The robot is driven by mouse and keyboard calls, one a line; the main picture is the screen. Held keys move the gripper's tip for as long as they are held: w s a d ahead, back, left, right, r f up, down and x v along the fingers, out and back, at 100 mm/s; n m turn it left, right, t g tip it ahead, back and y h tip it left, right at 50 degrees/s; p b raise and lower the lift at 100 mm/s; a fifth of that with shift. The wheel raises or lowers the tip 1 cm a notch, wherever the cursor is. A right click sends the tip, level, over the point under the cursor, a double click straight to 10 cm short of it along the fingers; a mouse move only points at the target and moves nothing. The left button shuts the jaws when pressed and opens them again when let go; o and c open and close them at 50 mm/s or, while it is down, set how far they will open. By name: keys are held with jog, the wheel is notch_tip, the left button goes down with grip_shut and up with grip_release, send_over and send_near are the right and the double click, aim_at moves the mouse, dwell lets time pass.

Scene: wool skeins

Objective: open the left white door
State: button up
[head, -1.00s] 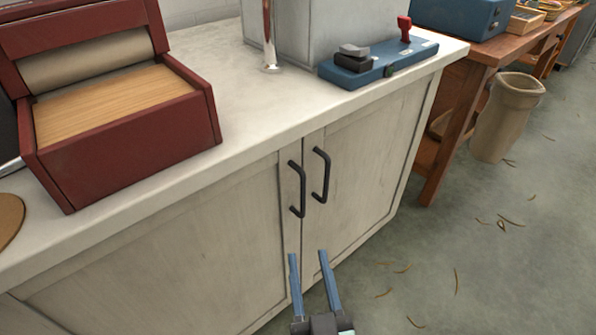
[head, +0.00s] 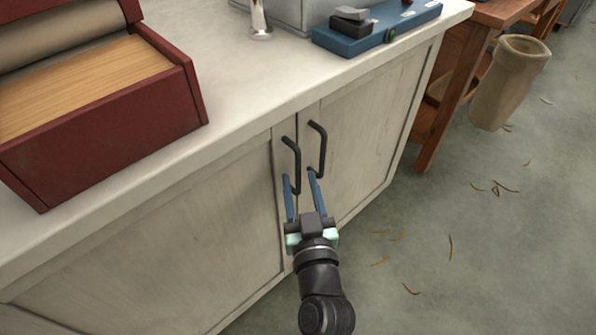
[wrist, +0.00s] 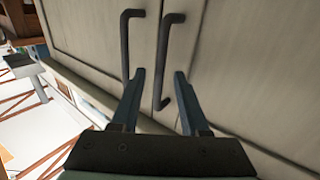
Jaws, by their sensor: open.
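The left white door (head: 205,220) is closed, flush with the right door (head: 358,130). Its dark bar handle (head: 297,165) stands upright near the door's inner edge. My gripper (head: 299,175) is open in front of the handles, its two blue fingers pointing at the doors. The left handle's lower part shows between the fingers in the head view. The wrist view appears turned over; there this handle (wrist: 166,55) runs down between the fingertips (wrist: 160,72). The right door's handle (wrist: 126,45) is close beside the other fingertip. Whether a finger touches either handle is unclear.
The white countertop (head: 225,80) overhangs the doors. On it are a red box (head: 110,135) and a blue device (head: 375,35). At right are a wooden table (head: 430,140) and a tan bin (head: 508,85). Floor in front is open, with scattered shavings.

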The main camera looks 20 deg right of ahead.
jog(key=shift+x, duration=1.45)
grip_shut()
dwell(0.4)
